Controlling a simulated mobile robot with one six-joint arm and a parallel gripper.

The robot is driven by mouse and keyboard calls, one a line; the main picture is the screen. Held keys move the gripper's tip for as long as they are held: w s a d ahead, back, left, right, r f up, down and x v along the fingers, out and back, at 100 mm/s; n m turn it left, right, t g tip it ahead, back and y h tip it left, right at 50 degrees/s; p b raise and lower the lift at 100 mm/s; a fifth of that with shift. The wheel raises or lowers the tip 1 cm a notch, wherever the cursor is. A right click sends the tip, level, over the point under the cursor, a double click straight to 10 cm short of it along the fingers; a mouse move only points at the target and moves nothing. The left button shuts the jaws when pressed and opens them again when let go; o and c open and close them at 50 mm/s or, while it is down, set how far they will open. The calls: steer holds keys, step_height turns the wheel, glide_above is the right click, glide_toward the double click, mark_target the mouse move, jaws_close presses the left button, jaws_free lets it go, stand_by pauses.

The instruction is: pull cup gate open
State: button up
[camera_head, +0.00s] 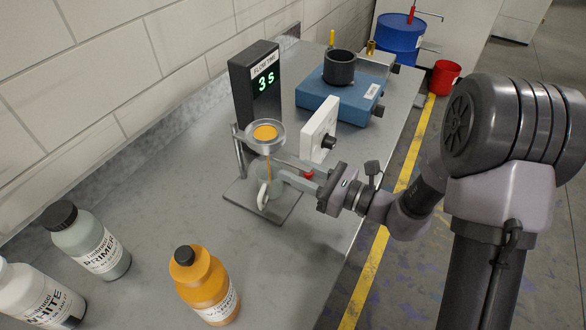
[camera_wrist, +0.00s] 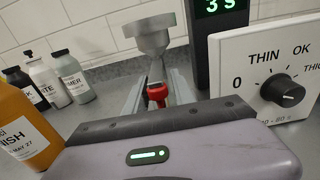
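The metal flow cup (camera_head: 265,134) sits on a small stand, holding orange liquid; its grey underside shows in the wrist view (camera_wrist: 152,38). A thin orange stream (camera_head: 268,168) runs from the cup into a pale mug (camera_head: 270,186) below. The red gate knob (camera_head: 308,173) is under the cup's right side, and it also shows in the wrist view (camera_wrist: 157,93). My gripper (camera_head: 290,168) reaches in from the right at cup-bottom height. Its two fingers lie on either side of the knob, apart, with small gaps seen. Contact with the knob is unclear.
The black flow timer (camera_head: 256,85) behind reads 3 s. A white dial panel (camera_head: 319,130) stands close to my gripper's far side. A blue device (camera_head: 345,98) is behind. Several bottles, including an orange one (camera_head: 205,285), stand front left.

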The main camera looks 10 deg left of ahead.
steer(key=shift+o, duration=0.4)
steer(key=p+v, duration=0.3)
steer(key=v, duration=1.4)
steer(key=shift+s+d, duration=0.15)
steer(key=s+a+r+n+g+h, duration=0.3)
steer(key=s+n+g, duration=0.1)
steer(key=s+n, duration=0.15)
steer(key=s+a+r+n+g+h, duration=0.2)
steer(key=s+n+g+h, duration=0.15)
steer(key=s+n, duration=0.2)
steer(key=s+d+r+n+t+h, duration=0.3)
steer(key=d+r+n+t+h, duration=0.3)
steer(key=t+h, duration=0.1)
steer(key=shift+d+r+h, duration=0.2)
steer(key=shift+r+h, duration=0.2)
steer(key=shift+h, duration=0.35)
